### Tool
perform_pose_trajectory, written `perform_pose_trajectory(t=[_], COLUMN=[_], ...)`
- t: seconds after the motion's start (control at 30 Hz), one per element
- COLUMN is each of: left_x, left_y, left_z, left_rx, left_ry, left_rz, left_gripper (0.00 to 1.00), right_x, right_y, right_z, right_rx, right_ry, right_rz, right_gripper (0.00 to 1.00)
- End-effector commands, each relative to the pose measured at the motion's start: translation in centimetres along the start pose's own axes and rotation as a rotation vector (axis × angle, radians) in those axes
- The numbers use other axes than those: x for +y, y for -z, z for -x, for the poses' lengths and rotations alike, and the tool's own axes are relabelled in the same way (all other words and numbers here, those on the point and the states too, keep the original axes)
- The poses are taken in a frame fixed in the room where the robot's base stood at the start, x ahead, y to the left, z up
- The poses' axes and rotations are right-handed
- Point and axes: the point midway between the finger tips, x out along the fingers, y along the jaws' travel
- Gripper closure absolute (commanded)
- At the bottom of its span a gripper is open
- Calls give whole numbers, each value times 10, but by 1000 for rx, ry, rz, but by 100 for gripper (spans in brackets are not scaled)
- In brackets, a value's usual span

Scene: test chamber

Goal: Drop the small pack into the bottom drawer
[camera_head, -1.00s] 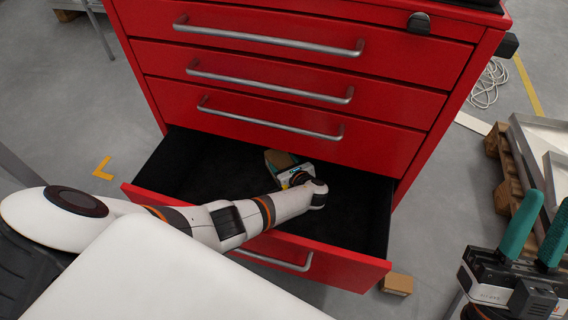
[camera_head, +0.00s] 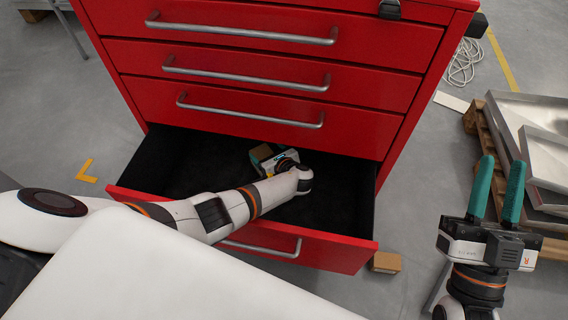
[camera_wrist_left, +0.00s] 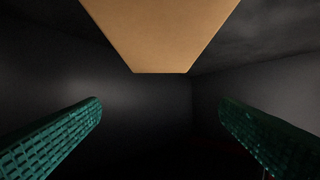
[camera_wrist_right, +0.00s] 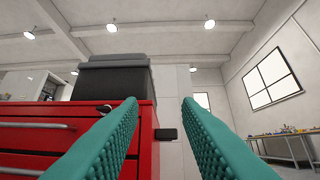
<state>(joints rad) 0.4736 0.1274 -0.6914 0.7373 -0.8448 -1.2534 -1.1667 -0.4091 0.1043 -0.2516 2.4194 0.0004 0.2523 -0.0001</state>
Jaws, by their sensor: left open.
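A small brown cardboard pack (camera_head: 261,153) shows inside the open bottom drawer (camera_head: 340,205), just beyond my left gripper (camera_head: 275,162). My left arm reaches down over the drawer front. In the left wrist view the pack (camera_wrist_left: 165,30) fills the top middle, with dark drawer walls around it. The two green fingers stand wide apart with clear gaps to the pack. Whether the pack touches the drawer floor cannot be told. My right gripper (camera_head: 497,180) is outside the drawer at the right, fingers up, open and empty; its fingers also show in the right wrist view (camera_wrist_right: 160,102).
The red cabinet's upper drawers (camera_head: 250,85) are shut. Another brown box (camera_head: 385,262) lies on the floor beside the drawer's right front corner. A pallet with metal trays (camera_head: 530,140) stands at the right. A white surface (camera_head: 170,275) fills the lower left.

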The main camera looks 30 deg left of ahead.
Motion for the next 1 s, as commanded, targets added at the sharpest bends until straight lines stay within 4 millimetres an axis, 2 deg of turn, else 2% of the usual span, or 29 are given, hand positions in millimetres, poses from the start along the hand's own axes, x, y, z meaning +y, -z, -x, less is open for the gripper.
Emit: perform_pose_trajectory(t=[0.23,0.47,0.7,1.0], left_x=[0,0,0,0], left_y=[1,1,0,1], left_z=[23,42,63,92], left_rx=[-4,-3,-4,-3], left_ry=[-2,-2,-1,-3], left_rz=[-2,-1,-2,-1], left_gripper=[15,15,15,15], right_x=[-7,-14,-22,-30], right_y=[45,83,112,125], right_z=[6,32,73,140], right_rx=[332,639,962,1362], right_ry=[15,31,53,83], right_rz=[14,22,28,27], right_gripper=[69,69,69,69])
